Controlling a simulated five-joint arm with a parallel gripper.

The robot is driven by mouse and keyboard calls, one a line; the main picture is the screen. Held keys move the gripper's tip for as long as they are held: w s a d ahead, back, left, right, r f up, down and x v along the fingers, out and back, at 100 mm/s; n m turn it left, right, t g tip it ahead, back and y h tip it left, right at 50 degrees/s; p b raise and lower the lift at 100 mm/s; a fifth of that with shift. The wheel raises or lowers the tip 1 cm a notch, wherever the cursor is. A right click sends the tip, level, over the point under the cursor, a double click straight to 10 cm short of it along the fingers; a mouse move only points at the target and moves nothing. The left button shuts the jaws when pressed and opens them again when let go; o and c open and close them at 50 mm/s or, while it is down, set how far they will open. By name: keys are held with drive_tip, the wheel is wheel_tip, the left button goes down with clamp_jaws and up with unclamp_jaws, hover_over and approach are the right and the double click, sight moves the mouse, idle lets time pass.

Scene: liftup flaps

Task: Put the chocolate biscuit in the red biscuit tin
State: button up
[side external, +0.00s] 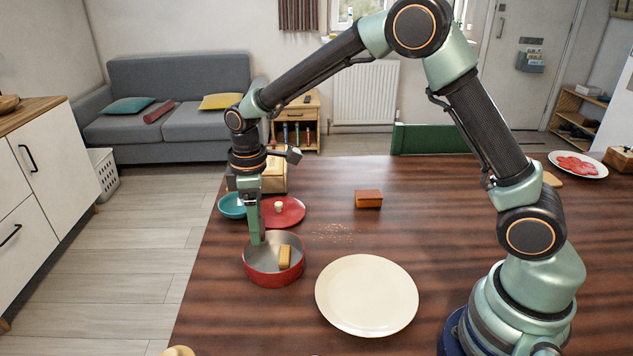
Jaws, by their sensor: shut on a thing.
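The red biscuit tin (273,279) stands open near the table's left edge, with a grey inside. A golden-yellow biscuit (285,257) is in it, on the right side. My gripper (260,239) points down at the tin's back left part, with its fingertips at or just inside the rim. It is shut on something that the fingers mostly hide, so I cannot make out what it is. I see no chocolate biscuit clearly anywhere. A red lid (291,214) with a pale knob lies flat behind the tin.
A cream plate (367,295) lies right of the tin. Crumbs (335,233) and a small orange-brown box (368,199) are behind it. A teal bowl (231,206) and a tan box (273,176) stand back left. A plate with red slices (577,165) is far right.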

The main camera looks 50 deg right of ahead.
drive_tip(key=shift+f, duration=2.35)
drive_tip(key=o, duration=1.2)
drive_tip(key=shift+r, duration=4)
